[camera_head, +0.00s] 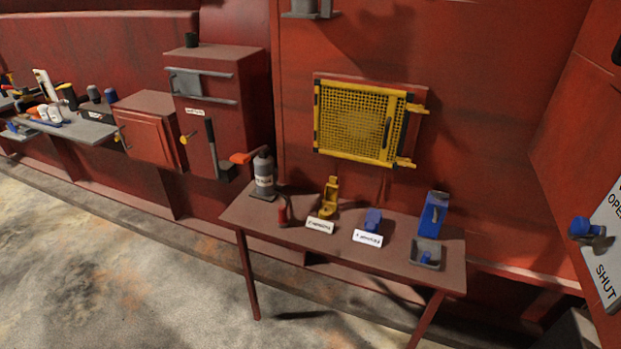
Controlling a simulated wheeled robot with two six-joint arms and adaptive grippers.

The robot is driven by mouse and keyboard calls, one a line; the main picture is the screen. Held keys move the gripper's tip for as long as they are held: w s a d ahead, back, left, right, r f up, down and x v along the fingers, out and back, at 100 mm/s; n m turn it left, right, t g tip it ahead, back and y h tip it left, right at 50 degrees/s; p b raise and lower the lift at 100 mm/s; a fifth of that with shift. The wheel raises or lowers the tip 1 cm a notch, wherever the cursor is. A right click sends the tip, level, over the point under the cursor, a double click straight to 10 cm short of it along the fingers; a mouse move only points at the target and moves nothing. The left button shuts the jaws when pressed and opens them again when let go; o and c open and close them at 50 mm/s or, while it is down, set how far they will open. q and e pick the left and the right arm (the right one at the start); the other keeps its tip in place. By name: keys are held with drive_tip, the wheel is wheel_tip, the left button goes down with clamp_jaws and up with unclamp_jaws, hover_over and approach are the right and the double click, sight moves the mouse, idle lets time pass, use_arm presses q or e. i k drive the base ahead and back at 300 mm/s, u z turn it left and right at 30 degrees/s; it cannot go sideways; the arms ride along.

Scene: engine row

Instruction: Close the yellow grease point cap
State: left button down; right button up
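The yellow grease point (327,209) stands on the dark red table (300,235), left of its middle, behind a small white label plate. Its yellow cap (332,187) appears to stand upright at the back, so the point looks open. The lettering on its label is too small to read. Neither of my grippers is in view.
On the table, a grey bottle (264,175) and a small red item (283,213) stand left of the yellow point. A blue grease point (372,219) and a tall blue box (433,213) stand right. A yellow mesh door (360,122) is on the wall behind.

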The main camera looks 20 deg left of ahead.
sight(331, 191)
drive_tip(key=u, duration=0.45)
drive_tip(key=i, duration=0.9)
drive_tip(key=u, duration=0.25)
